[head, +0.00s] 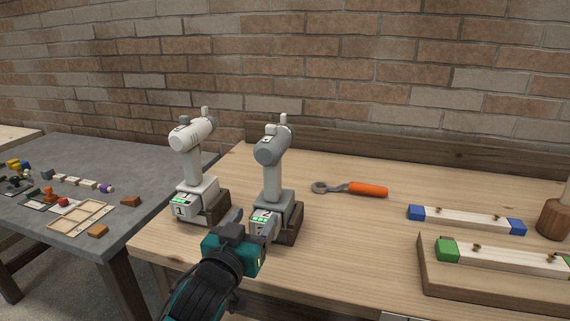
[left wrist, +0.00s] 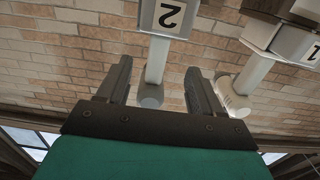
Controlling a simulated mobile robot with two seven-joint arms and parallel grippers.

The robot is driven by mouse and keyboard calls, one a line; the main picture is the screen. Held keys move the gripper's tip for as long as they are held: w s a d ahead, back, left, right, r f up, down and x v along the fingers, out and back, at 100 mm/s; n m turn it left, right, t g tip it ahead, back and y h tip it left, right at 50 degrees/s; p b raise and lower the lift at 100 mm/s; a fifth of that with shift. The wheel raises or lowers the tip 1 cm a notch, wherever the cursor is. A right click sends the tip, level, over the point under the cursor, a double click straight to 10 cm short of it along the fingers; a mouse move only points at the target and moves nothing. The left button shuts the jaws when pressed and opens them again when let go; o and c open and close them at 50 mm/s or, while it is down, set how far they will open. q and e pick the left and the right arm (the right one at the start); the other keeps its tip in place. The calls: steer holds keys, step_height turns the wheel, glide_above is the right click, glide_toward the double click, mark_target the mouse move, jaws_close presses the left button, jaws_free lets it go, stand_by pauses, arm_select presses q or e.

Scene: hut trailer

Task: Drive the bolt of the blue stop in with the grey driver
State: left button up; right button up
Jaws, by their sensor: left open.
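The grey driver (head: 272,147) stands upright, its base marked 2, in a dark wooden holder (head: 291,236). My left gripper (head: 251,222) is open and empty in front of its base. In the left wrist view, the driver's grip (left wrist: 157,62) shows upside down between the two open fingers (left wrist: 158,75); I cannot tell whether it lies between them or beyond. The blue stop (head: 466,220) is a pale bar with blue ends at the right of the bench, with two brass-coloured bolts (head: 447,214) standing on it. My right gripper is not in view.
A white driver (head: 192,137) marked 1 stands just left of the grey one. An orange-handled wrench (head: 367,189) lies behind. A green-ended stop (head: 500,257) sits on a wooden board at right, near a mallet (head: 555,218). The middle bench top is clear.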

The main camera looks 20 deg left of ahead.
mark_target(269, 192)
arm_select(q)
steer(key=w, duration=0.5)
steer(key=w+r, duration=0.1)
steer(key=w, duration=0.1)
steer(key=shift+w, duration=0.3)
steer(key=shift+w+d+r, duration=0.1)
steer(key=shift+w+d, duration=0.05)
steer(key=shift+w, duration=1.25)
steer(key=shift+w+d, duration=0.1)
steer(key=shift+w, duration=1.3)
steer(key=shift+c, duration=0.4)
jaws_close()
steer(key=shift+r, duration=0.25)
